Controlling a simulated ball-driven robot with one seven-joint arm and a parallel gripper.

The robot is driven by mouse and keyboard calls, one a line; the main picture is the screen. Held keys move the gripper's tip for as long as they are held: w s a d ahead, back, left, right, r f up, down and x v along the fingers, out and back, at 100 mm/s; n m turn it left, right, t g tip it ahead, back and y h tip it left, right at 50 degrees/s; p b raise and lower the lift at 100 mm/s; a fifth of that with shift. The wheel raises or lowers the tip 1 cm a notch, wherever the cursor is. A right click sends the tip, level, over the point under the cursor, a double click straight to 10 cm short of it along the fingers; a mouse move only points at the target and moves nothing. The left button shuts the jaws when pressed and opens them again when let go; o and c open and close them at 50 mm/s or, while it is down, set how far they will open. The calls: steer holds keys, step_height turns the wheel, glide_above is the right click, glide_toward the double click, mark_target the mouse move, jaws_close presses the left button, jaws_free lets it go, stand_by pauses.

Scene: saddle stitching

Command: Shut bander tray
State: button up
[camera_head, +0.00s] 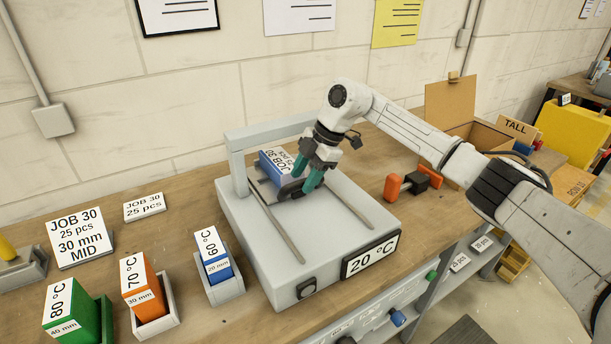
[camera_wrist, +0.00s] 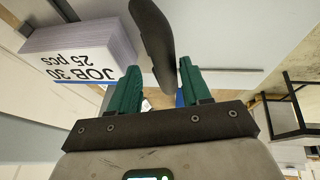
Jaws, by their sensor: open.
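The grey bander (camera_head: 300,225) stands on the bench, with an arch at its back and two rails along its top. Its tray carries a stack labelled JOB 30, 25 pcs (camera_head: 272,168), near the arch. The tray's dark handle (camera_head: 290,190) is at the stack's front side, and in the wrist view the handle (camera_wrist: 155,40) rises between the fingertips. My gripper (camera_head: 303,183) is open, its green fingers pointing down at the handle. In the wrist view my gripper (camera_wrist: 159,70) shows a gap on either side of the handle; contact cannot be told.
Coloured temperature blocks, green (camera_head: 70,312), orange (camera_head: 142,290) and blue (camera_head: 216,258), sit in holders at the left. An orange-handled tool (camera_head: 393,186) and an open cardboard box (camera_head: 450,105) lie to the right. The bander's front top is clear.

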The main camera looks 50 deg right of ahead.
steer(key=shift+s, duration=0.1)
steer(key=b+v, duration=0.1)
steer(key=v, duration=0.9)
steer(key=shift+s+d+r, duration=0.1)
steer(key=shift+r, duration=0.2)
stand_by(0.3)
